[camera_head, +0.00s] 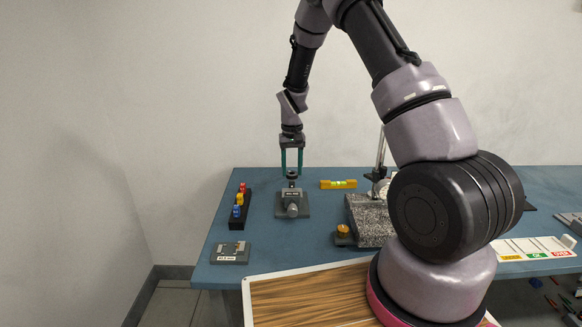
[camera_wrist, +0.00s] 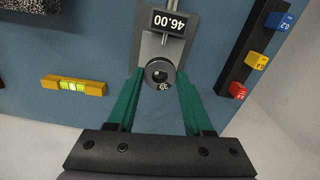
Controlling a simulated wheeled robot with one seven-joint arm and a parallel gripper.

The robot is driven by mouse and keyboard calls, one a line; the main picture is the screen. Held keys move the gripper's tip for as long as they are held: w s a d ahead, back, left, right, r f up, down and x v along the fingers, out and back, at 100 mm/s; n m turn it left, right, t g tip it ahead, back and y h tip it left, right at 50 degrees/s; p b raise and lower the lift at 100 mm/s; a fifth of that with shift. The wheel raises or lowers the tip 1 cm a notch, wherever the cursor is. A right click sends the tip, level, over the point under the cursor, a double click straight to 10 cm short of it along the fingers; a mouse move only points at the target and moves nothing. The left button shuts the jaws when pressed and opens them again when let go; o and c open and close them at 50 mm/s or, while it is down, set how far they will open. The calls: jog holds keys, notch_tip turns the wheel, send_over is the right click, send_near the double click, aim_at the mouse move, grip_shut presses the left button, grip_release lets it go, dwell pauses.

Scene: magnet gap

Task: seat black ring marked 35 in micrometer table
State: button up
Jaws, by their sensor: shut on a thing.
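The micrometer table (camera_head: 293,208) is a grey base with a small display and a round knob at the front, standing on the blue table. The black ring (camera_head: 292,175) is between the teal fingertips of my gripper (camera_head: 291,171), at the top of the micrometer table.
A black holder (camera_head: 238,210) with red, yellow and blue blocks stands to the left. A yellow spirit level (camera_head: 338,184) lies to the right, behind a granite stand (camera_head: 370,225). A grey labelled plate (camera_head: 231,252) lies at front left. A brass piece (camera_head: 343,231) sits near the granite.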

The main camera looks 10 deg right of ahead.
aim_at(292, 183)
jog(key=shift+f, duration=2.8)
jog(key=shift+f, duration=0.2)
jog(key=o, duration=1.3)
jog(key=c, duration=0.5)
jog(key=shift+r, duration=2.3)
jog(key=o, duration=0.6)
